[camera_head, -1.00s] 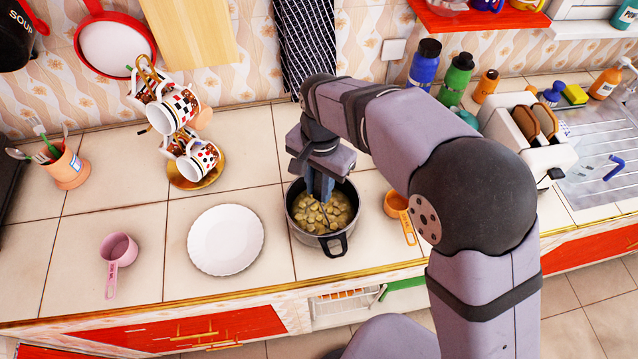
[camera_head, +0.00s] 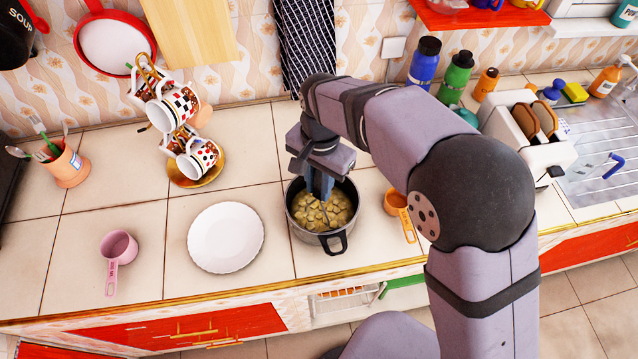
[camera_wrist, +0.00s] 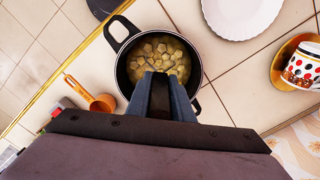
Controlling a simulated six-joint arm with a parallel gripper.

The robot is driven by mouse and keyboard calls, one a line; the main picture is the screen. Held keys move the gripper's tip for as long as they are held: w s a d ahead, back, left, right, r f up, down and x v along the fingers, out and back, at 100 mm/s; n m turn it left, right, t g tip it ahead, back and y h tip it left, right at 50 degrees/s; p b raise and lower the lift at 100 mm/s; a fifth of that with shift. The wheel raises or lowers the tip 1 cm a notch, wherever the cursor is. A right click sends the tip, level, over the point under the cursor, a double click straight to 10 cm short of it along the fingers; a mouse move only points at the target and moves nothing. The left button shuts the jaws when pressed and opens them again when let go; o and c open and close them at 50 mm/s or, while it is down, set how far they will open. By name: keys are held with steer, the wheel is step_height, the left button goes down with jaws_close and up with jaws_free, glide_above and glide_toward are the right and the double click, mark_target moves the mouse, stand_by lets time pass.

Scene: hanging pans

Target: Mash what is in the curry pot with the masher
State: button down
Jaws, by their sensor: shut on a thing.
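The curry pot (camera_head: 334,242) is dark with black handles and stands on the tiled counter. It holds yellowish chunky curry (camera_head: 340,208), which also shows in the wrist view (camera_wrist: 172,50). My gripper (camera_head: 320,184) points down into the mouth of the pot. In the wrist view my gripper (camera_wrist: 160,84) has its fingers close together over the pot's near rim. A thin metal part of the masher (camera_wrist: 150,64) shows just beyond the fingertips, at the curry. The masher's handle is hidden between the fingers, and its head is not clearly visible.
A white plate (camera_head: 225,237) lies left of the pot, and an orange measuring cup (camera_head: 397,202) lies close on its right. A mug tree (camera_head: 182,180) stands behind left, a pink cup (camera_head: 119,247) far left, a toaster (camera_head: 520,145) right.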

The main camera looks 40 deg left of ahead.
steer(key=shift+r+p, duration=1.1)
steer(key=shift+r, duration=0.05)
steer(key=shift+f, duration=0.2)
steer(key=shift+f+b, duration=0.6)
steer(key=shift+f, duration=0.35)
steer(key=shift+f, duration=0.1)
steer(key=shift+r+p, duration=1.15)
steer(key=shift+r, duration=0.1)
